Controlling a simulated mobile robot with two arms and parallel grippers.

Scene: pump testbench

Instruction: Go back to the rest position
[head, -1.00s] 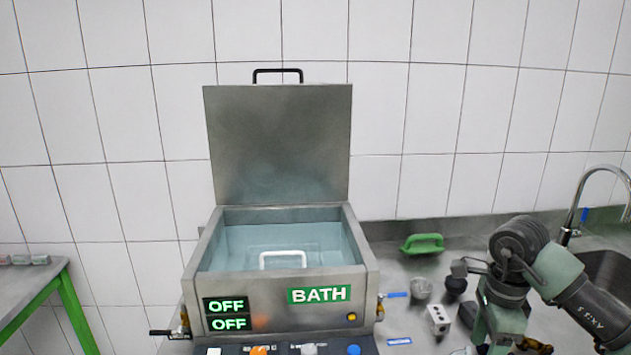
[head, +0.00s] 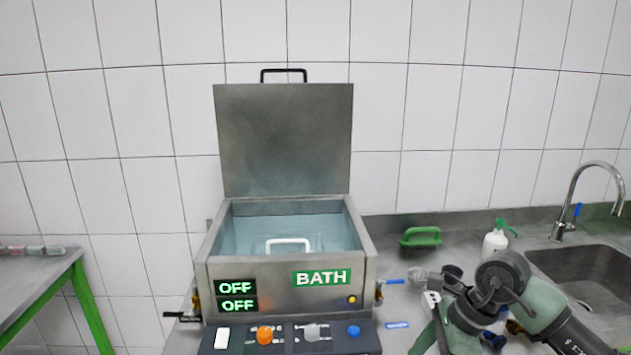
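My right arm (head: 545,305) comes in from the lower right and bends at a dark round joint (head: 503,278). Its further link runs down and left out of the bottom edge, so the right gripper is not visible. My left arm and gripper are not in view. A steel bath (head: 232,265) stands in the middle on the worktop with its lid (head: 285,140) raised upright. A white handle (head: 288,243) shows inside the bath. Two displays on its front read OFF.
A control panel (head: 290,340) with knobs lies below the bath. Right of it are a green handle (head: 421,237), a white bottle with green nozzle (head: 494,243), and a sink (head: 590,262) with a tap (head: 575,200). Small parts lie partly hidden behind my arm. A green-legged table (head: 35,270) stands left.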

